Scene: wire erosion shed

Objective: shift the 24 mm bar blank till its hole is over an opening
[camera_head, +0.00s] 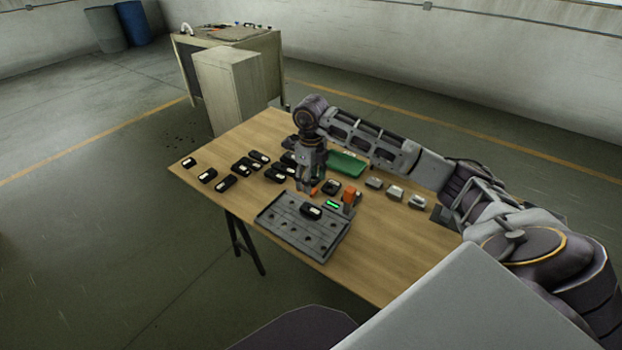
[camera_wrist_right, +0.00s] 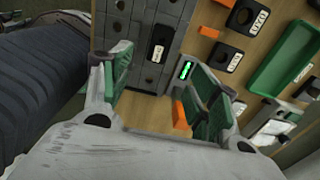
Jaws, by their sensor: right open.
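A grey fixture plate (camera_head: 279,226) with several round openings lies near the table's front left edge. A black bar blank (camera_head: 311,211) with a white label lies on it, near its far right side. The label is too small to read, so I cannot confirm the 24 mm size. In the right wrist view the same blank (camera_wrist_right: 158,52) lies flat on the plate (camera_wrist_right: 138,32), beyond my fingers. My right gripper (camera_head: 306,188) points down just behind the blank. Its green-padded fingers (camera_wrist_right: 160,72) are apart with nothing between them. My left gripper is not in view.
Several black labelled blocks (camera_head: 207,175) lie across the table's left and back. A green tray (camera_head: 347,164), orange block (camera_head: 349,195) and lit green display (camera_head: 333,203) stand close to the gripper. Grey metal blocks (camera_head: 395,192) lie to the right. The front right table is clear.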

